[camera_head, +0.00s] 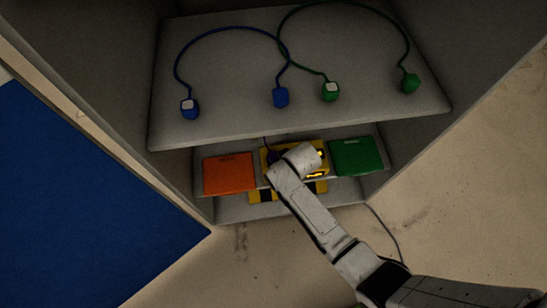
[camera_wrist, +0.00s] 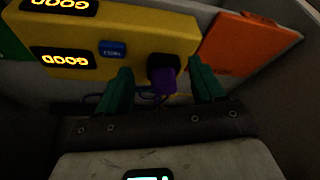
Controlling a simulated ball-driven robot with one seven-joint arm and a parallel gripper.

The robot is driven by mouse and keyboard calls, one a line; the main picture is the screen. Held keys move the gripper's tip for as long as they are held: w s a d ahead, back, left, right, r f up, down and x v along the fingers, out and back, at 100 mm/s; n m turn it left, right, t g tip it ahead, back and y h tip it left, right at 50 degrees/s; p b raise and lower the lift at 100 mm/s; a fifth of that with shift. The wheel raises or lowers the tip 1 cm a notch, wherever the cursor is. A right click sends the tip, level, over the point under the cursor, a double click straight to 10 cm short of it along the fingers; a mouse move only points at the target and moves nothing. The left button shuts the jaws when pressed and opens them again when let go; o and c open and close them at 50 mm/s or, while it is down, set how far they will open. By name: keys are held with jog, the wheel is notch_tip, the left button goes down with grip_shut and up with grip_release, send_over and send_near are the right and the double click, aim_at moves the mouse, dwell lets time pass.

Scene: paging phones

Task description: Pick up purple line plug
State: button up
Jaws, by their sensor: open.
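The purple line plug (camera_wrist: 166,82) sits at a black socket on the front of the yellow box (camera_wrist: 139,24) in the wrist view. My gripper (camera_wrist: 161,74) is open, with one green finger on each side of the plug in the picture. Gaps show between the plug and both fingers, and nothing is held. I cannot tell how deep the plug reaches between them.
An orange panel (camera_head: 229,174) and a green panel (camera_head: 357,156) flank the yellow box on the shelf. The upper shelf (camera_head: 225,125) holds blue plugs (camera_head: 190,108) and green plugs (camera_head: 330,92) on cables. In the wrist view, cables (camera_wrist: 150,97) hang behind the fingers. Grey cabinet walls enclose both sides.

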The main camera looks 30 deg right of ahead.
aim_at(274, 156)
jog(key=w, duration=0.4)
jog(key=shift+a, duration=0.15)
jog(key=shift+w+f, duration=0.1)
jog(key=shift+w, duration=0.2)
jog(key=shift+w+f, duration=0.1)
jog(key=shift+f, duration=0.35)
jog(key=shift+c, duration=0.2)
jog(key=c, duration=1.2)
jog(key=shift+r+b, duration=0.3)
